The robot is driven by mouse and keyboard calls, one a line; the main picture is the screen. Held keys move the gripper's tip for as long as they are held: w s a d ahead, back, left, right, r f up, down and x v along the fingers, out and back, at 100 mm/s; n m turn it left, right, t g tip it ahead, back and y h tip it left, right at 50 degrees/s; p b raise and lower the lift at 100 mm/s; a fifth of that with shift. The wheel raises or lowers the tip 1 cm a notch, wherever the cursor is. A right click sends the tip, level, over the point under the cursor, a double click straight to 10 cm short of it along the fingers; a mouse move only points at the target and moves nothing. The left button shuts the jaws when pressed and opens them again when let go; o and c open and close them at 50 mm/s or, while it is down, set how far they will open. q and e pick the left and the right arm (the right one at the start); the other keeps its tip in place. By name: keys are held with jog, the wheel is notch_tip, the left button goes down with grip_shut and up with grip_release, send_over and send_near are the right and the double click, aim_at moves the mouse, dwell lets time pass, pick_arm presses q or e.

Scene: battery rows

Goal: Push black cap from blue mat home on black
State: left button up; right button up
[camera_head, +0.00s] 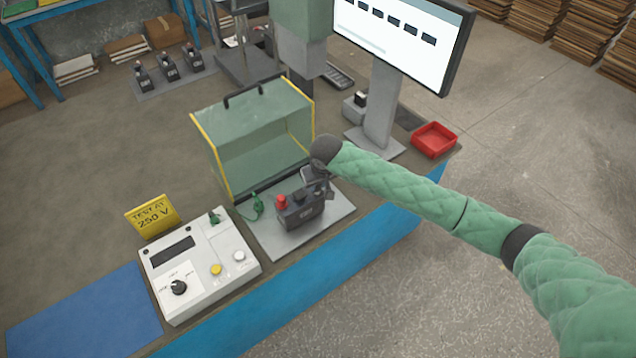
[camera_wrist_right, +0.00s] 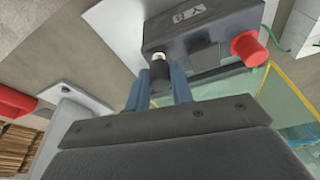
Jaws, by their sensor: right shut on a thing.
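A dark battery block (camera_head: 301,212) stands on a light grey plate (camera_head: 262,236); it also shows in the right wrist view (camera_wrist_right: 203,28). A red cap (camera_wrist_right: 248,48) sits on one terminal and shows in the head view (camera_head: 282,201). My right gripper (camera_wrist_right: 158,76) has its blue fingers shut on a small black cap (camera_wrist_right: 160,80) at the other terminal. A pale metal bit (camera_wrist_right: 158,57) shows between cap and battery; I cannot tell how far the cap is on. In the head view, the right gripper (camera_head: 320,188) is at the battery's right end. The blue mat (camera_head: 85,312) looks empty. My left gripper is out of view.
A clear guard with yellow edges (camera_head: 258,135) stands just behind the battery. A tester box (camera_head: 200,265) and a yellow sign (camera_head: 153,216) are to its left. A monitor (camera_head: 383,110) and a red tray (camera_head: 434,139) are to the right. Several batteries (camera_head: 168,68) stand at the back.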

jog(key=shift+f, duration=0.35)
jog(key=shift+f, duration=0.5)
dwell(1.5)
jog(key=o, duration=1.5)
